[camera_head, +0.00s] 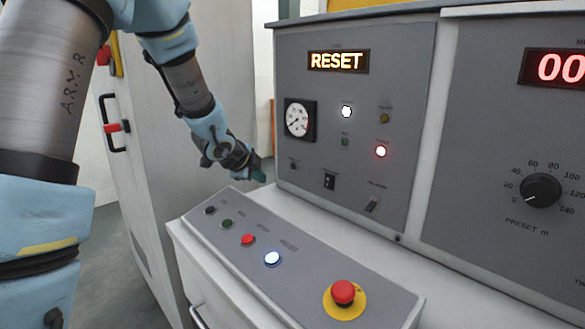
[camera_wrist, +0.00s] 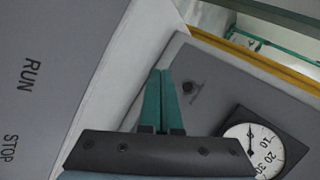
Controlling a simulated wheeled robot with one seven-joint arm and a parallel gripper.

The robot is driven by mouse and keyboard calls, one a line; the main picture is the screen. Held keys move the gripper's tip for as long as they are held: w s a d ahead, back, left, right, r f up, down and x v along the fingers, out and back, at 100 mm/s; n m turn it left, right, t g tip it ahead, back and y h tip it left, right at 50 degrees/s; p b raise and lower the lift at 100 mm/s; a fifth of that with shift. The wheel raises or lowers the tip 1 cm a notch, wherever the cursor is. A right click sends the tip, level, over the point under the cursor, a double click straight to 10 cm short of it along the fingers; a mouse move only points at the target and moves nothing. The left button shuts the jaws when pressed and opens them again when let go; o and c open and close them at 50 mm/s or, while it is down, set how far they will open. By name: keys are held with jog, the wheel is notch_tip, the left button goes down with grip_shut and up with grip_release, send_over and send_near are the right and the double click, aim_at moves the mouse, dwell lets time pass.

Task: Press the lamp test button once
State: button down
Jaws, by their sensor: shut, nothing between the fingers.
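A small black button (camera_head: 293,166) sits on the upright grey panel, below the round gauge; its label is too small to read, so I cannot confirm that it is the lamp test button. It also shows in the wrist view (camera_wrist: 187,88), just right of the fingertips. My gripper (camera_head: 259,175) is left of the upright panel, above the back of the sloped desk. In the wrist view my gripper (camera_wrist: 166,74) has its two teal fingers together with nothing between them. The fingertips look apart from the button, though the depth is hard to judge.
The panel has a lit RESET display (camera_head: 338,61), a gauge (camera_head: 299,119), lit white and red lamps, and switches.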

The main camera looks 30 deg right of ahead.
jog(key=w+d, duration=0.2)
jog(key=d, duration=0.6)
jog(key=shift+w+d+p, duration=0.15)
jog(key=shift+w+p, duration=0.05)
jog(key=shift+p, duration=0.1)
dwell(1.8)
jog(key=shift+w+d, duration=0.1)
jog(key=shift+d, duration=0.3)
jog(key=shift+w+d, duration=0.1)
jog(key=shift+d, duration=0.3)
dwell(0.5)
jog(key=shift+a, duration=0.2)
jog(key=shift+s+a, duration=0.25)
jog(key=shift+a, duration=0.35)
jog(key=shift+s+a+b, duration=0.1)
jog(key=shift+s+a, duration=0.15)
jog(key=shift+a, duration=0.55)
jog(key=shift+s+a+b, duration=0.1)
jog(key=shift+s+a, duration=0.1)
jog(key=shift+a, duration=0.6)
jog(key=shift+s+a+b, duration=0.1)
jog(key=shift+s+a, duration=0.15)
jog(key=shift+a, duration=0.55)
